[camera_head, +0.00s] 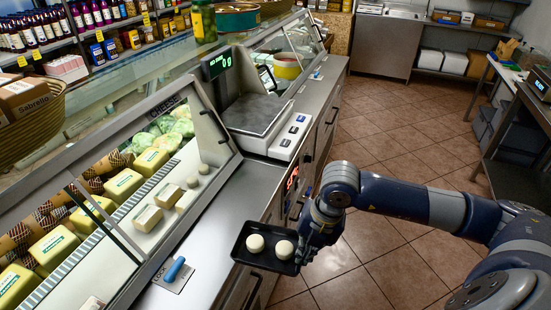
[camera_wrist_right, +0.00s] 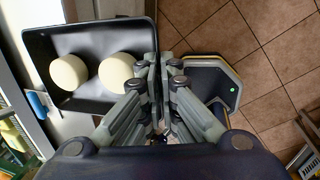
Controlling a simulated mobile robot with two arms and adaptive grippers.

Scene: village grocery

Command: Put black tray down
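The black tray (camera_head: 265,263) is at the front edge of the steel counter (camera_head: 226,222) in the head view. Two round white cheeses, a left one (camera_head: 255,243) and a right one (camera_head: 284,250), lie in it. My right gripper (camera_head: 311,246) is shut on the tray's right-hand wall. In the right wrist view the tray (camera_wrist_right: 95,30) looks level, with its wall between the fingers (camera_wrist_right: 162,68). The tray overlaps the counter edge and the floor side in view; I cannot tell whether it touches the counter. My left gripper is not in view.
A scale (camera_head: 256,114) stands on the counter behind the tray. A glass cheese case (camera_head: 120,190) fills the left. A blue-handled lock (camera_head: 175,270) sits on the counter left of the tray. Bare counter lies between lock and scale. Tiled floor (camera_head: 375,255) is open at right.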

